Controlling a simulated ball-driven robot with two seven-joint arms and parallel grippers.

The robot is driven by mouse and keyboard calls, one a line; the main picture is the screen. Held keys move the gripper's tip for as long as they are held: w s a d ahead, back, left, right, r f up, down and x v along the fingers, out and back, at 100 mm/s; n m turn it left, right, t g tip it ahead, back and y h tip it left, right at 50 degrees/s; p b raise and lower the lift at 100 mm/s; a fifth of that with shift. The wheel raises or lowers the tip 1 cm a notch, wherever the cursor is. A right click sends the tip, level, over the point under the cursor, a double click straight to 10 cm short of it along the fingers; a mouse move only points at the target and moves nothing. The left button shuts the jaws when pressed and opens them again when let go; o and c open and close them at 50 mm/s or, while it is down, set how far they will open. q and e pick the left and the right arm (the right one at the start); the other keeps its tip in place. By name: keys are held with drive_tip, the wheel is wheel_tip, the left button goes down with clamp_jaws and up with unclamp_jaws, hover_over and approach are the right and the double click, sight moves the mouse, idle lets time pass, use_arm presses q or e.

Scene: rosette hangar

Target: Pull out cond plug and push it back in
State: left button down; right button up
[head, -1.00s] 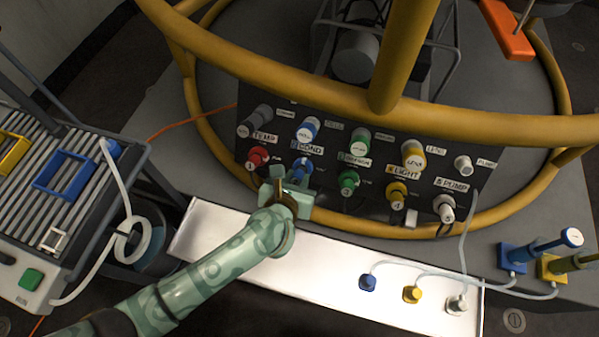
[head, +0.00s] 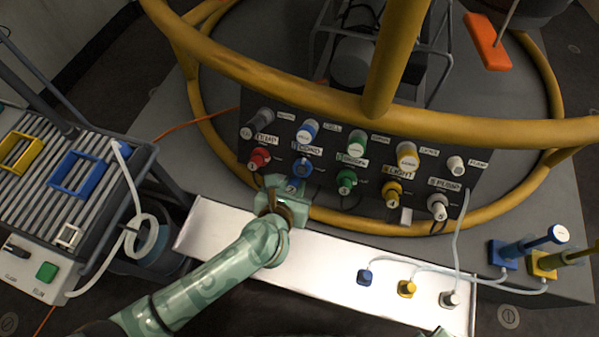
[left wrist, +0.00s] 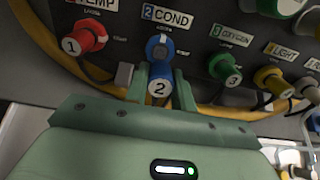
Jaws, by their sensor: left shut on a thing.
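The cond plug (head: 291,186) is blue with a white end cap marked 2. My left gripper (left wrist: 158,85) is shut on it, with one finger on each side, in front of the lower row of the dark panel. The blue cond socket (head: 302,169) shows just above and behind the plug, under the COND label; it also shows in the left wrist view (left wrist: 159,47). The plug's end stands farther out from the panel than its neighbours' ends. Whether its tip is still inside the socket is hidden.
The red temp plug (head: 259,158) and green oxygen plug (head: 346,181) flank the cond socket closely. A yellow rail (head: 330,222) curves below the panel. A white board (head: 225,235) lies in front with small blue, yellow and white connectors. A ribbed rack (head: 50,205) stands at left.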

sight(297, 178)
use_arm(q)
drive_tip(key=shift+s+a+r, duration=0.1)
drive_tip(key=shift+s+r, duration=0.05)
drive_tip(key=shift+s, duration=0.1)
drive_tip(key=shift+w, duration=0.1)
drive_tip(key=shift+x, duration=2.3)
drive_tip(key=shift+w, duration=0.15)
drive_tip(key=shift+w+f, duration=0.2)
drive_tip(key=shift+f, duration=0.1)
idle(0.7)
